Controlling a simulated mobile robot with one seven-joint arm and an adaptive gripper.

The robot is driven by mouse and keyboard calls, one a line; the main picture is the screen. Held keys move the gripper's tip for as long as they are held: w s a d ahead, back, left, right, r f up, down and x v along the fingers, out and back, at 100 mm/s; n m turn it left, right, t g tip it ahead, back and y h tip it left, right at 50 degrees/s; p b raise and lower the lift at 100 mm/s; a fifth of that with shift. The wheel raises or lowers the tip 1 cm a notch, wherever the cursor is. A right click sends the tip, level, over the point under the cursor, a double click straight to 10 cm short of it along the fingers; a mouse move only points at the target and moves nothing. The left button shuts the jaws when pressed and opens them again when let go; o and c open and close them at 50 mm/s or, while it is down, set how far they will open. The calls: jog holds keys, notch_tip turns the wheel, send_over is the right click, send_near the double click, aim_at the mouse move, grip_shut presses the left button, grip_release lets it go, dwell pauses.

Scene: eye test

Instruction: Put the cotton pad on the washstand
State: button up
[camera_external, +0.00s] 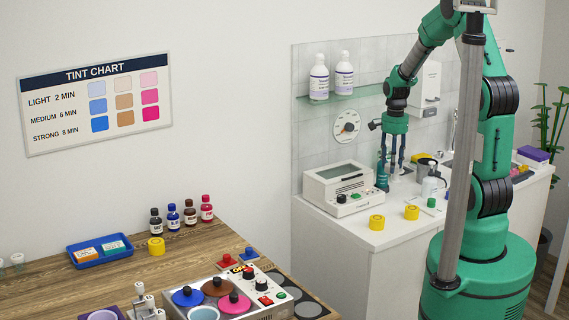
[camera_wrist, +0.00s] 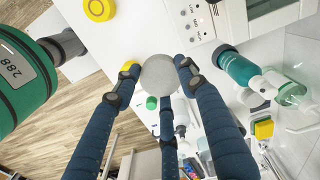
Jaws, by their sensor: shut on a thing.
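The cotton pad, a round greyish-white disc (camera_wrist: 158,74), sits between the tips of my gripper's blue fingers in the wrist view. My gripper (camera_wrist: 158,70) is shut on it. In the outside view my gripper (camera_external: 394,168) points down over the washstand, beside a white device with a screen. I cannot make out the pad there. The washstand is the white counter (camera_external: 390,236) against the tiled wall; its white top (camera_wrist: 140,30) shows below the pad in the wrist view. I cannot tell how high the pad is above it.
On the washstand stand the white device (camera_external: 336,192), two yellow rolls (camera_external: 377,222) (camera_external: 411,212), a dark green bottle (camera_wrist: 236,67) and a white bottle (camera_external: 432,186). A glass shelf (camera_external: 355,93) with two bottles hangs above. A wooden table (camera_external: 125,235) with bottles and a tray stands left.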

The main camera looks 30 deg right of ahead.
jog(key=s+d+m, duration=0.1)
jog(key=s+d, duration=0.2)
send_over(399, 211)
jog(key=shift+w+f, duration=0.1)
jog(key=shift+f, duration=2.65)
jog(key=shift+f, duration=0.15)
jog(key=shift+f+b, duration=0.65)
jog(key=shift+f, duration=2.35)
jog(key=shift+f+b, duration=0.3)
jog(key=shift+f, duration=1.55)
jog(key=shift+f, duration=0.15)
